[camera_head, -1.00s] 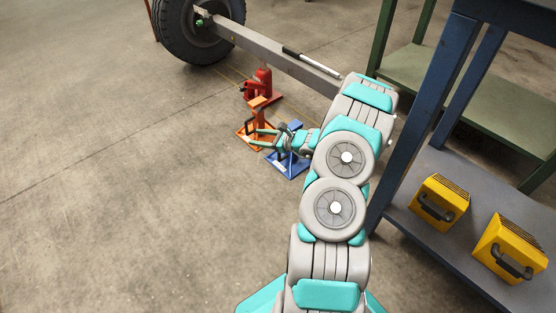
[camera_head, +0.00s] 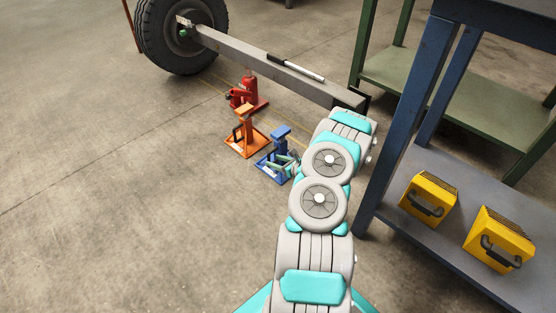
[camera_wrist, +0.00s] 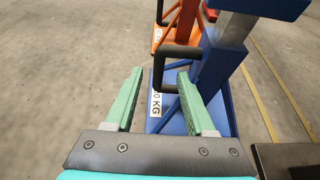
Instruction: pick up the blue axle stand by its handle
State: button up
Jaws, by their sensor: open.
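The blue axle stand (camera_head: 281,134) stands upright on the floor left of my arm in the head view. In the wrist view its blue post (camera_wrist: 222,58) rises at the right, with its black handle (camera_wrist: 158,72) on the near left side. My gripper (camera_wrist: 160,74) is open, with two green fingers pointing at the stand. The handle's upright bar shows between the fingertips in the picture; I see no finger closed on it. In the head view my gripper (camera_head: 276,168) is small and low in front of the stand, partly blending with it.
An orange axle stand (camera_head: 245,134) stands close left of the blue one, with a red jack (camera_head: 240,97) behind. A long grey beam (camera_head: 270,63) with a wheel (camera_head: 172,38) runs behind them. A blue workbench (camera_head: 398,130) is close right of my arm. The left floor is clear.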

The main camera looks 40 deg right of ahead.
jog(key=x, duration=0.2)
jog(key=shift+w+a+f, duration=0.1)
jog(key=shift+w+a, duration=0.05)
jog(key=shift+w, duration=0.1)
jog(key=shift+b+x, duration=0.55)
jog(key=shift+x, duration=1.9)
jog(key=shift+w, duration=0.1)
jog(key=shift+c, duration=0.3)
grip_shut()
jog(key=shift+r, duration=0.25)
